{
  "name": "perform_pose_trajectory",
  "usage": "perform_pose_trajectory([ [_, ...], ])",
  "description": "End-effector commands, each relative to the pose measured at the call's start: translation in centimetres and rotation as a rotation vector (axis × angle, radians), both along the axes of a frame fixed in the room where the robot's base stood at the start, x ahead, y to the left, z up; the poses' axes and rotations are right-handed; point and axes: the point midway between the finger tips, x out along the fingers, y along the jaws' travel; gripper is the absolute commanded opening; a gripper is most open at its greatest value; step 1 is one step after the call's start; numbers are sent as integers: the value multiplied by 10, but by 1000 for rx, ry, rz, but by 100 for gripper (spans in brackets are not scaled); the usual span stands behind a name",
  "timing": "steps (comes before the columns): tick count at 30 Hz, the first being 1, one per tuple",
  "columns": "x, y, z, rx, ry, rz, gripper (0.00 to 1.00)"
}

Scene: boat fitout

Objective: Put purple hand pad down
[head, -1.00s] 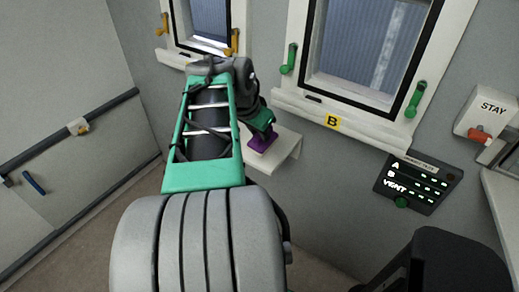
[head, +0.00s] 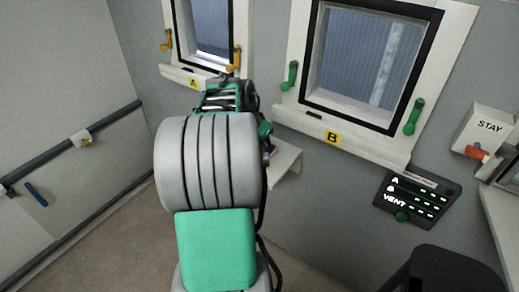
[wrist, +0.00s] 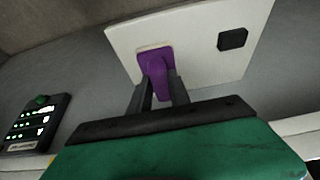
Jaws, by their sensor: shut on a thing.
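The purple hand pad (wrist: 158,72) is between the two dark fingers of my gripper (wrist: 163,90) in the wrist view, and the gripper is shut on it. The pad lies over a pale patch near the edge of a white shelf (wrist: 195,60). Whether the pad rests on the shelf or hangs just above it, I cannot tell. In the head view, the shelf (head: 287,158) sticks out from the wall below the windows, and my arm hides most of the gripper and pad.
A small dark square (wrist: 232,39) sits on the shelf beside the pad. Window B (head: 365,65) with green handles is above right; window A (head: 208,35) has orange handles. A lit VENT panel (head: 415,198) and a STAY box (head: 485,130) are on the wall at right.

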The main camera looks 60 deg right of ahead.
Motion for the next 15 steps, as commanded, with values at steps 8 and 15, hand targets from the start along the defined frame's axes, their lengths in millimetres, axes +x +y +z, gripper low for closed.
perform_pose_trajectory([
  [8, 10, -18, -30, 1, 2, -1, 0],
  [15, 10, -18, -51, -1, -1, 0, 0],
])
